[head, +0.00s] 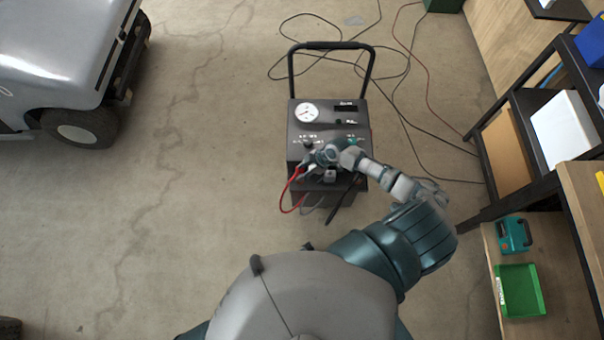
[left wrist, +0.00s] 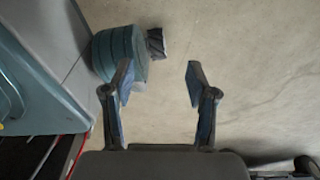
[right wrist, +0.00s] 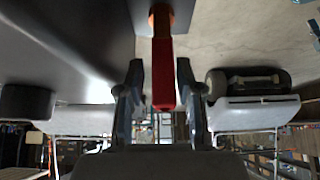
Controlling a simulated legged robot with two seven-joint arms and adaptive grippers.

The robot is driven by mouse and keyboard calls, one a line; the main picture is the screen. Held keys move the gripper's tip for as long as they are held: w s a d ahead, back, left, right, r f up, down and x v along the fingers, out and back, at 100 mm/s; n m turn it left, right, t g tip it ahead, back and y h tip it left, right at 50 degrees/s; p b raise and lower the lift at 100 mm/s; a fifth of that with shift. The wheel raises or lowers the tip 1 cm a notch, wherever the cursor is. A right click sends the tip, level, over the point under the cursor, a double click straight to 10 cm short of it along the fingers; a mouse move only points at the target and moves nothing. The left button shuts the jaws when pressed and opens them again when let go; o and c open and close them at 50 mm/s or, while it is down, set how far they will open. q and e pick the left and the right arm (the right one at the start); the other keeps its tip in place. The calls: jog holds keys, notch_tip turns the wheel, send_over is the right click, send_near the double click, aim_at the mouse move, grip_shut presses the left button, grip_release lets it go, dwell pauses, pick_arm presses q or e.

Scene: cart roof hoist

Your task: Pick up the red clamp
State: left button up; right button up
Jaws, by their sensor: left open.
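The red clamp (right wrist: 163,75) shows in the right wrist view as a red handle with an orange part above it. It reaches down between the two fingers of my right gripper (right wrist: 160,72), with a gap to each finger. In the head view my right gripper (head: 316,160) is at the front of the dark charger cart (head: 331,112) and partly covers the clamp's place. A red cable (head: 285,199) loops down there. My left gripper (left wrist: 159,82) is open and empty above bare floor in the left wrist view; it is not visible in the head view.
A grey vehicle (head: 62,55) stands at the upper left. Dark and red cables (head: 400,75) lie on the floor behind the cart. A shelf rack (head: 480,140) and a bench with a green bin (head: 521,291) stand at the right. The floor left of the cart is clear.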

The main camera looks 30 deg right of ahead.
jog(key=shift+w+a+f, duration=0.15)
jog(key=shift+a+f, duration=0.2)
jog(key=shift+a, duration=0.5)
jog(key=shift+a+r, duration=0.1)
jog(key=shift+a, duration=0.05)
jog(key=shift+c, duration=0.2)
jog(key=c, duration=0.4)
jog(key=shift+d, duration=0.35)
grip_shut()
jog(key=shift+d, duration=0.25)
jog(key=shift+d+f, duration=0.1)
jog(key=shift+f, duration=0.15)
jog(key=shift+a+r, duration=0.2)
jog(key=shift+r, duration=0.25)
jog(key=r, duration=0.2)
jog(key=s+r, duration=0.1)
jog(key=shift+d, duration=0.25)
pick_arm(q)
jog(key=shift+s+a+f+p, duration=0.1)
jog(key=shift+s+a+p, duration=0.5)
jog(key=shift+s, duration=0.1)
pick_arm(e)
jog(key=s+d, duration=0.2)
jog(key=s, duration=0.5)
jog(key=s+d+r, duration=0.1)
jog(key=s+d, duration=0.2)
jog(key=s, duration=0.4)
jog(key=shift+r, duration=0.2)
